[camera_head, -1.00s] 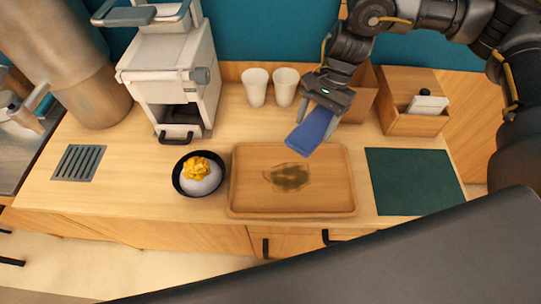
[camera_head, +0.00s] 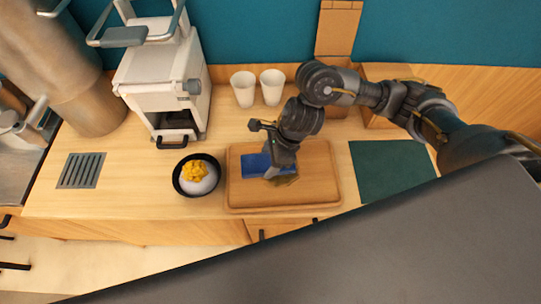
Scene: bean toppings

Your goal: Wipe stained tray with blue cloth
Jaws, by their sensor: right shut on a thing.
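The wooden tray (camera_head: 315,187) lies on the counter, right of a black bowl. My right gripper (camera_head: 270,177) is over the tray and shut on the blue cloth (camera_head: 254,166). The cloth is low over the tray's left-middle part and looks to be at its surface; whether it touches cannot be told for certain. The dark stain seen earlier in the tray's middle is hidden behind the cloth and gripper, apart from a possible brownish patch by the fingers. My left gripper is not in view.
The black bowl (camera_head: 183,186) with white and yellow food stands close to the tray's left side. Two white cups (camera_head: 244,89) stand behind the tray. A dark green mat (camera_head: 390,168) lies to the right, and a white machine (camera_head: 165,80) stands at the back left.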

